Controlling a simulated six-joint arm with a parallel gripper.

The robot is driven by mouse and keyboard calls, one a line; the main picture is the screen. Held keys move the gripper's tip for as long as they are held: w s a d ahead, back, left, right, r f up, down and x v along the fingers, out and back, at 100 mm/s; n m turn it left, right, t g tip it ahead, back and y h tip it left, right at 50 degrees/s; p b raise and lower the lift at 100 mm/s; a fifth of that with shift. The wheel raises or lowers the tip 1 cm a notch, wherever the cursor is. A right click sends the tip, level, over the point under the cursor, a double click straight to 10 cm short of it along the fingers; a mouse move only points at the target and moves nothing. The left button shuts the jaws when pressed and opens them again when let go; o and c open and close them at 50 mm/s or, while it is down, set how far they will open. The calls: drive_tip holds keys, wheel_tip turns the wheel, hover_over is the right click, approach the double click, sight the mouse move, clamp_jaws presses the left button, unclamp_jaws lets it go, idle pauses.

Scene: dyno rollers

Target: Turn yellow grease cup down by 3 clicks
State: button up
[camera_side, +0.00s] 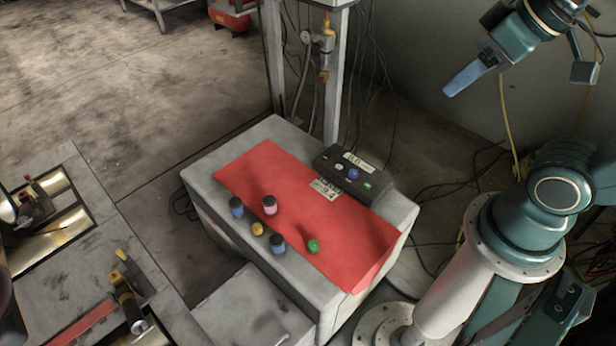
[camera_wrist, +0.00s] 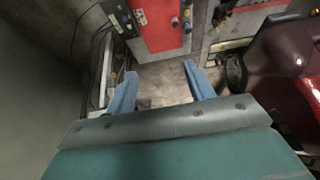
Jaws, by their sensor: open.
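The yellow grease cup (camera_side: 257,229) is a small round knob near the front left edge of the pale cabinet (camera_side: 270,127), in the side view. It sits between two blue dark-topped cylinders (camera_side: 236,207) (camera_side: 277,243). My gripper (camera_side: 449,91) is high at the upper right of the side view, well away from the cup. In the wrist view my gripper (camera_wrist: 160,70) shows two blue fingers spread apart with nothing between them.
A red mat (camera_side: 290,180) covers much of the cabinet top. A pink dark-topped cylinder (camera_side: 269,205) stands on it. A black control box (camera_side: 353,172) with a blue knob and a small display sits at the back. The air above the cabinet is clear.

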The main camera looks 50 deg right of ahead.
idle(0.4)
drive_tip(key=w+a+n+g, duration=0.1)
drive_tip(key=w+n, duration=0.2)
drive_tip(key=w, duration=0.6)
drive_tip(key=w+a+n, duration=0.2)
drive_tip(key=w+n, duration=0.1)
drive_tip(key=w, duration=0.5)
drive_tip(key=w+a+f+n+g, duration=0.1)
drive_tip(key=w+a+f+n, duration=0.15)
drive_tip(key=w+f, duration=0.35)
drive_tip(key=w+a+f+n+g, duration=0.15)
drive_tip(key=w+f+n, duration=0.25)
drive_tip(key=w, duration=0.5)
drive_tip(key=w+a+f+n, duration=0.2)
drive_tip(key=w+a+f, duration=0.15)
drive_tip(key=f, duration=0.45)
drive_tip(key=w+a+f+n, duration=0.2)
drive_tip(key=w+f+n, duration=0.15)
drive_tip(key=f, duration=0.55)
drive_tip(key=a+f+n+g, duration=0.1)
drive_tip(key=a+f+n, duration=0.1)
drive_tip(key=f, duration=0.9)
drive_tip(key=a+f+n, duration=0.1)
drive_tip(key=f+n, duration=0.1)
drive_tip(key=f, duration=0.9)
drive_tip(key=shift+s+a+f+n+g, duration=0.15)
drive_tip(key=shift+a+f+n+g, duration=0.05)
drive_tip(key=shift+a+n+g, duration=0.15)
drive_tip(key=shift+f, duration=0.15)
